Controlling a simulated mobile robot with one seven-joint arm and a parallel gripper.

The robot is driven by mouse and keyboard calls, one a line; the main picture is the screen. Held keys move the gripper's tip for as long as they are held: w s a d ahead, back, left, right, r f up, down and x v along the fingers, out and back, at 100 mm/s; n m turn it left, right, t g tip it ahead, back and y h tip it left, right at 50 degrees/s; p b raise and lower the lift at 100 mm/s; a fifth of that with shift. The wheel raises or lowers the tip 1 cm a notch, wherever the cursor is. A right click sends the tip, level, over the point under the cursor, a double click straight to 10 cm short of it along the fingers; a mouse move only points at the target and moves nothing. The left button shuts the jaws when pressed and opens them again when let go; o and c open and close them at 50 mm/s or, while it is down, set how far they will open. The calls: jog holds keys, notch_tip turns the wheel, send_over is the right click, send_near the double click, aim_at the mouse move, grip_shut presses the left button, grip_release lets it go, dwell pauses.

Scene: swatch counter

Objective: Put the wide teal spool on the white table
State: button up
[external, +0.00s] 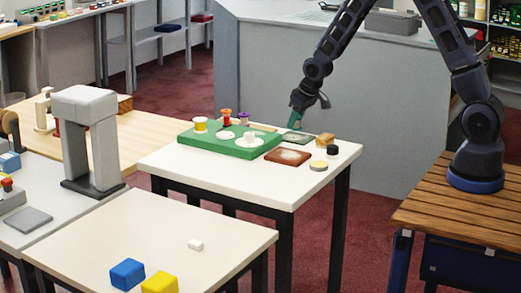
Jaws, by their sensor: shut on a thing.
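My gripper (299,112) is shut on a teal thing (296,124), which looks like the wide teal spool. It is small and partly hidden by the fingers. It is over the back part of a white table (230,189), just above a dark flat swatch (296,138); I cannot tell whether it touches anything. Another white-topped table (150,231) stands in front, to the left.
A green board (200,145) with a yellow spool (200,124), a red spool (226,116) and white pieces lies left of my gripper. The middle table's front is clear.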

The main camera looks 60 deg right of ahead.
jog(key=shift+s, duration=0.1)
notch_tip(320, 180, up, 17)
jog(key=w+a+n+y, duration=0.1)
jog(key=w+a+n, duration=0.4)
jog(key=a, duration=1.3)
jog(key=n+g+y, duration=0.2)
jog(key=n+y, duration=0.1)
jog(key=n, duration=0.3)
send_over(164, 247)
jog(key=s+d, duration=0.1)
notch_tip(164, 247, down, 4)
jog(key=f, duration=0.1)
notch_tip(164, 247, down, 20)
jog(key=shift+d+f, duration=0.1)
jog(key=shift+d, duration=0.05)
